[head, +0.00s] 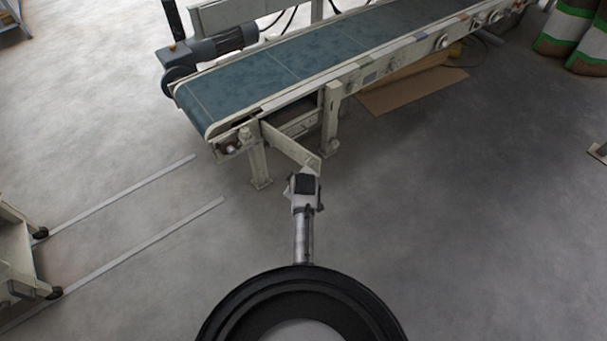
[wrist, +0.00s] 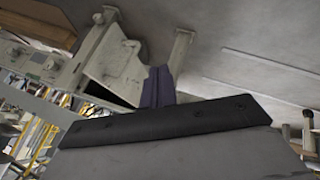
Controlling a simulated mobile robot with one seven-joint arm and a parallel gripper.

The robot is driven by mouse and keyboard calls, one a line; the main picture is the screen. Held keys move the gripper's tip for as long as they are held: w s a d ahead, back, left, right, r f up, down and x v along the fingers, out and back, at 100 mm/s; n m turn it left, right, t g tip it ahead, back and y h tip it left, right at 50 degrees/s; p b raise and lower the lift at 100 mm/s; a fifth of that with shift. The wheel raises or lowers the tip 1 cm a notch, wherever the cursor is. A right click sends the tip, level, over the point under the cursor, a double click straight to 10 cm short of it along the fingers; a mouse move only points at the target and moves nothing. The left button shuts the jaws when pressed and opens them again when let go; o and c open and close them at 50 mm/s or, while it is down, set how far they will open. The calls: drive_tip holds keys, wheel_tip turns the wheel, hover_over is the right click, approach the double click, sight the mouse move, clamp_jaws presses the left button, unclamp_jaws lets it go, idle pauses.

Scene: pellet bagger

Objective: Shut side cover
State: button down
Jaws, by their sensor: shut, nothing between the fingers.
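The side cover (head: 288,144) is a pale flat panel on the near side of the conveyor, by its left end. It stands swung out from the frame, with its free end pointing toward my gripper. My gripper (head: 307,171) is shut and empty, right at that free end; I cannot tell whether it touches. In the wrist view, the dark fingers (wrist: 158,86) show close together beside the pale cover panel (wrist: 118,66). The wrist housing hides the lower part of that view.
The conveyor (head: 300,62) with its green belt runs toward the upper right, on pale legs (head: 330,120). A motor (head: 215,46) sits at its left end. Cardboard (head: 410,88) lies under it. A wheeled frame (head: 18,262) stands at left.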

drive_tip(key=shift+w+d+f, duration=0.3)
drive_tip(key=shift+w+f, duration=0.05)
drive_tip(key=shift+w, duration=0.5)
drive_tip(key=shift+w+d+f, duration=0.3)
drive_tip(key=shift+w+f, duration=0.1)
drive_tip(key=shift+w, duration=0.4)
drive_tip(key=shift+w+d+f, duration=0.3)
drive_tip(key=shift+w+f, duration=0.05)
drive_tip(key=shift+w, duration=0.5)
